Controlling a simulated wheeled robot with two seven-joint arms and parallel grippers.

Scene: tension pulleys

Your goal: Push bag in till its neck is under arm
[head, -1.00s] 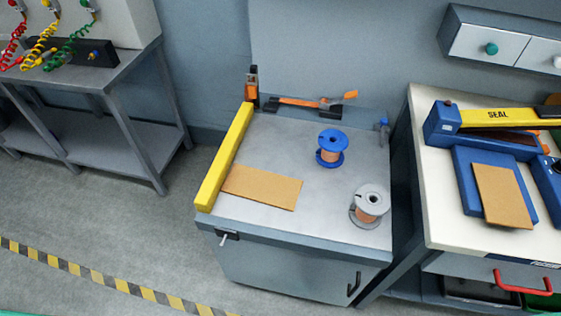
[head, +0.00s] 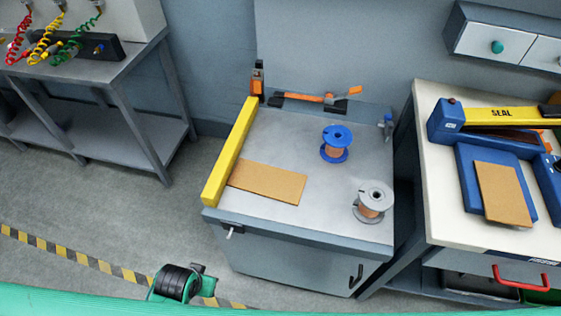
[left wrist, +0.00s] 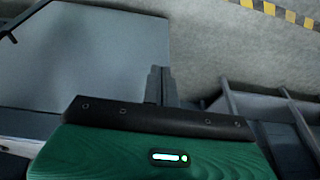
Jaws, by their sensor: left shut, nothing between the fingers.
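A flat brown bag (head: 502,193) lies on the blue platform (head: 470,190) of the sealer at the right of the head view. The sealer's yellow arm (head: 500,115), marked SEAL, stretches across behind it. The bag's far edge shows in front of the arm, with a gap between them. My left gripper (left wrist: 160,85) shows in the left wrist view, its narrow dark fingers together and empty, away from the bag. In the head view only a green and black part of my arm shows at the bottom. My right gripper is in neither view.
A grey cabinet bench (head: 290,140) carries a yellow bar (head: 230,150), a brown sheet (head: 267,182), a blue spool (head: 336,143) and a grey spool (head: 373,201). The sealer's white table (head: 440,225) has a red handle (head: 522,279) below. Open floor lies left.

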